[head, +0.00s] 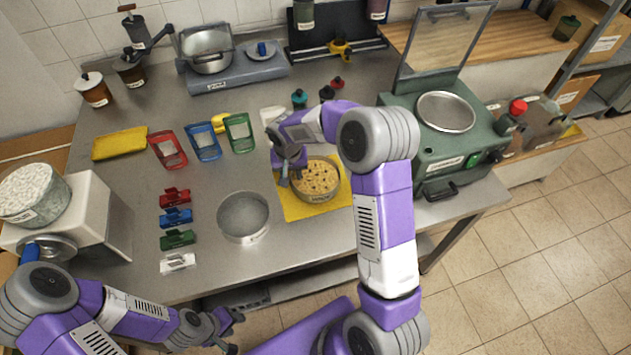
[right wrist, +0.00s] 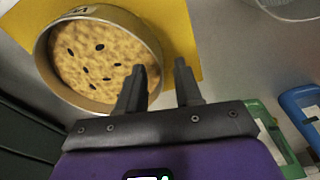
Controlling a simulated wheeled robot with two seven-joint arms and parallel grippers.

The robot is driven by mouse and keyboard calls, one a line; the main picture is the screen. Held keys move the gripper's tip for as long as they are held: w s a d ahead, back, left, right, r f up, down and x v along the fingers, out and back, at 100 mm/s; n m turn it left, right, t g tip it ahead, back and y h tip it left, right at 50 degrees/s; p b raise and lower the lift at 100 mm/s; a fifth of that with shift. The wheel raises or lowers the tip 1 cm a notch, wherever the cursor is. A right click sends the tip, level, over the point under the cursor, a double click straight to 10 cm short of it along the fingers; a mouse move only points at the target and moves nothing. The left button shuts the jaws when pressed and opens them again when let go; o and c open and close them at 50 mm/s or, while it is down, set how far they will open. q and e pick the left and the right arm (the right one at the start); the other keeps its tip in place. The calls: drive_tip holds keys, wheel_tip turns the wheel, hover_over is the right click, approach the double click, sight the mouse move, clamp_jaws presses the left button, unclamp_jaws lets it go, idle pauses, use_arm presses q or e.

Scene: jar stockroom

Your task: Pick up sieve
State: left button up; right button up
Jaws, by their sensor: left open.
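A round, metal-rimmed sieve (head: 322,198) holds pale yellow grain with dark specks and sits on a yellow mat (head: 291,210). It fills the upper left of the right wrist view (right wrist: 155,45). My right gripper (head: 291,172) is at the sieve's left edge in the head view. In the right wrist view its two fingers (right wrist: 161,78) are apart, one over the grain and one outside the rim; contact cannot be told. My left gripper (head: 228,324) is open and empty, low in front of the table's front edge.
An empty round metal pan (head: 243,236) stands left of the mat. Small red, blue, green and white clips (head: 178,262) lie further left. Coloured frames (head: 203,142) lie behind. A green machine (head: 443,148) stands to the right.

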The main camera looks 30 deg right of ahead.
drive_tip(key=f, duration=0.2)
drive_tip(key=shift+w+d+f, duration=0.1)
drive_tip(key=shift+w+f, duration=0.15)
drive_tip(key=shift+f, duration=0.15)
drive_tip(key=shift+r, duration=0.1)
drive_tip(key=shift+c, duration=0.3)
clamp_jaws()
idle(0.6)
